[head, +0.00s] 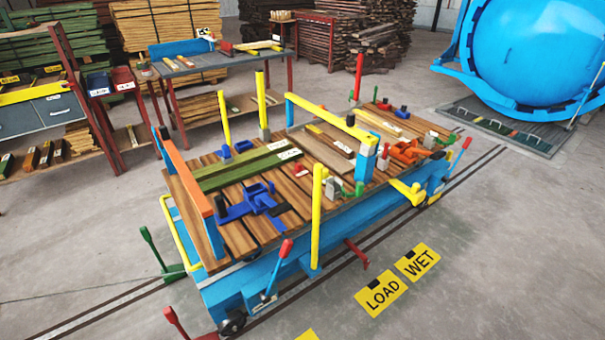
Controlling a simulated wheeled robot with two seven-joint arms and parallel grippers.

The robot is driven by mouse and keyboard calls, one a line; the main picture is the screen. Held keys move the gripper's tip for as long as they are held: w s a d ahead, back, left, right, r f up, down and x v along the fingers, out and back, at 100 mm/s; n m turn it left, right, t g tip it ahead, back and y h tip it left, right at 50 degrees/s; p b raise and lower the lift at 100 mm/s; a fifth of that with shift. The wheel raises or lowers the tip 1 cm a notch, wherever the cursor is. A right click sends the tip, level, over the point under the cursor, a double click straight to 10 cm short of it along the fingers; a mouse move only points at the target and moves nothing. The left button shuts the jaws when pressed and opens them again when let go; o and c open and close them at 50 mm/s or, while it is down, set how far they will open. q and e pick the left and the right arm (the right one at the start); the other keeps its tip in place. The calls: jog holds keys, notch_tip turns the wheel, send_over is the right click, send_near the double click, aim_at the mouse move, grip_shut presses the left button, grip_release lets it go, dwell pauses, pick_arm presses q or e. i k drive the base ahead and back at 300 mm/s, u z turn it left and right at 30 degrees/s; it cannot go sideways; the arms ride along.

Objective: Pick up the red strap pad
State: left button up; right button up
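A small red block (300,168) lies on the wooden deck of the blue cart (262,275), near the middle of its front edge. I cannot tell which, if either, is the red strap pad. An orange-red clamp (407,152) lies farther right on the deck. On the back table a red item (225,47) sits among tools. Neither of my grippers is in view.
Yellow posts (316,215), a blue-and-yellow bar (330,119) and an orange bar (188,180) rise around the deck. A blue clamp (258,197) and green planks (245,168) lie on it. Red-tipped levers (286,249) stick out in front.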

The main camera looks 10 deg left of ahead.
aim_at(300, 171)
jog(key=z, duration=0.65)
jog(key=i, duration=1.2)
jog(key=z, duration=0.5)
jog(key=i, duration=1.2)
jog(key=u, duration=0.3)
